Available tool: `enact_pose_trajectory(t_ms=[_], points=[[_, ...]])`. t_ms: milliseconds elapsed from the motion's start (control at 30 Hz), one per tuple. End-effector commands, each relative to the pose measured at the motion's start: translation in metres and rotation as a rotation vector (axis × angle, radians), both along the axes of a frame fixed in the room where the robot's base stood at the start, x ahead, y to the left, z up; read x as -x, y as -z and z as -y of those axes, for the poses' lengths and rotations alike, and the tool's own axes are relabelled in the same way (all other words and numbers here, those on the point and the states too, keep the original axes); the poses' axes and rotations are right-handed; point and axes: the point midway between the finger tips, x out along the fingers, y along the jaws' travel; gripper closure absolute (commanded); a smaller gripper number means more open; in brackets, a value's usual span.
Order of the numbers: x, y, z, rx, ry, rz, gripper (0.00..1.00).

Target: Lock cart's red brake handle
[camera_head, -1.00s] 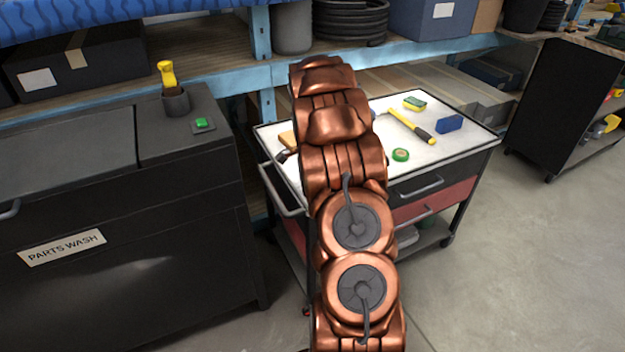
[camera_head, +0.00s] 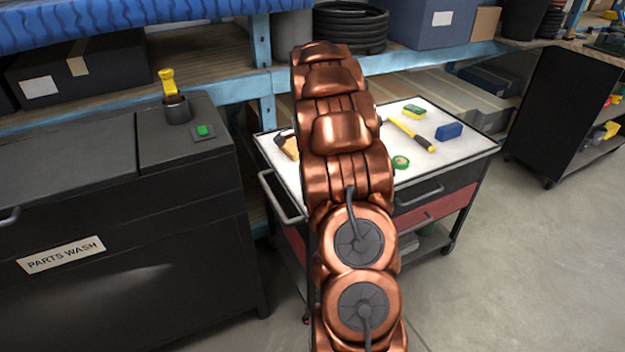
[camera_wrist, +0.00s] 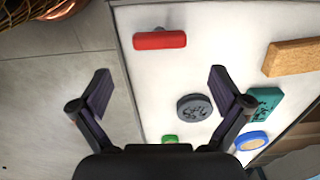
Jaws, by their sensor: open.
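The cart (camera_head: 462,153) has a white top, with dark and red drawers below. In the wrist view, a red bar (camera_wrist: 160,40) with a small grey stub at its upper edge lies crosswise near the edge of the white surface (camera_wrist: 150,110). It looks like the brake handle, but I cannot tell how it is mounted or whether it is locked. My gripper (camera_wrist: 159,92) is open and empty, its fingers spread over that edge. The red bar appears beyond the fingertips, not between them. In the head view my arm hides the gripper and the red bar.
A dark grey disc (camera_wrist: 194,108), teal block (camera_wrist: 265,103), wooden block (camera_wrist: 292,58) and blue ring (camera_wrist: 251,141) lie near my right finger. The parts washer (camera_head: 110,230) stands left. Floor is clear at right.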

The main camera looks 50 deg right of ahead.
Motion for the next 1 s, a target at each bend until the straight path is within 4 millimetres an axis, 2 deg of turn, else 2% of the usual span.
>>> enact_pose_trajectory(t_ms=[100, 300, 1000], points=[[0.000, -0.018, -0.001, -0.002, 0.001, 0.000, 0.00], [0.000, -0.036, -0.001, -0.002, 0.001, -0.002, 0.00], [0.001, -0.041, -0.002, -0.002, -0.003, -0.003, 0.00]])
